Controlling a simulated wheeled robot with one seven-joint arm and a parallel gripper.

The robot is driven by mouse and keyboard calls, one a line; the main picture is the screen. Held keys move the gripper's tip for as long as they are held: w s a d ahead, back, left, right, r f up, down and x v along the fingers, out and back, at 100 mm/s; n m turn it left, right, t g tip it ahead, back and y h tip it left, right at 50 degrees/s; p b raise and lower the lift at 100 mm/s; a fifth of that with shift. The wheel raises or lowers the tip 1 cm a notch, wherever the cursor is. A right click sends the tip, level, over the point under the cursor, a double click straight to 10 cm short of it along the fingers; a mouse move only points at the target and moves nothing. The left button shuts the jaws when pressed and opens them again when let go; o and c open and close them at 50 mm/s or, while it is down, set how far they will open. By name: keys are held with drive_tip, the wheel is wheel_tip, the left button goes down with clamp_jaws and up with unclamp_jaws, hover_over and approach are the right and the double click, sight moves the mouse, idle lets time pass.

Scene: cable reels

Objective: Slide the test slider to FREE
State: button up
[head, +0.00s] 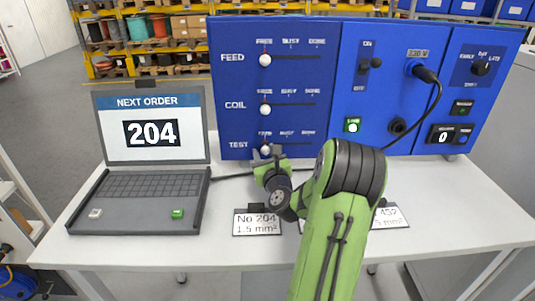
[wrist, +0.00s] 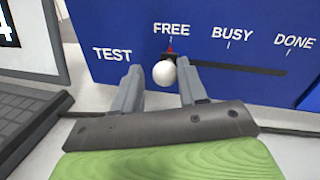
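The test slider's white knob (wrist: 165,73) sits at the left end of its dark slot, under the FREE label (wrist: 171,30) and a small red mark. BUSY and DONE are labelled further right along the slot. In the head view the knob (head: 265,149) shows in the lowest row of the blue panel, beside the word TEST. My gripper (wrist: 159,70) has its two grey fingers apart, one on each side of the knob. I cannot tell whether either finger touches it. In the head view my gripper (head: 269,160) is at the panel's lower edge.
The FEED knob (head: 265,60) and COIL knob (head: 265,108) stand above, both at the left of their slots. A laptop (head: 152,130) reading 204 is at left. A label card (head: 257,222) lies on the white table (head: 460,215). A black cable (head: 436,105) hangs at right.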

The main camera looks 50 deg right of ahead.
drive_tip(key=shift+o, duration=0.9)
drive_tip(key=shift+s, duration=0.1)
drive_tip(key=shift+s+a+f, duration=0.1)
drive_tip(key=shift+s, duration=0.1)
drive_tip(key=b+v, duration=1.2)
drive_tip(key=v, duration=0.2)
drive_tip(key=shift+s+a+f+b, duration=0.1)
drive_tip(key=shift+s+a+b, duration=0.1)
drive_tip(key=shift+a+b, duration=0.1)
drive_tip(key=shift+s+a, duration=0.15)
drive_tip(key=shift+s, duration=0.05)
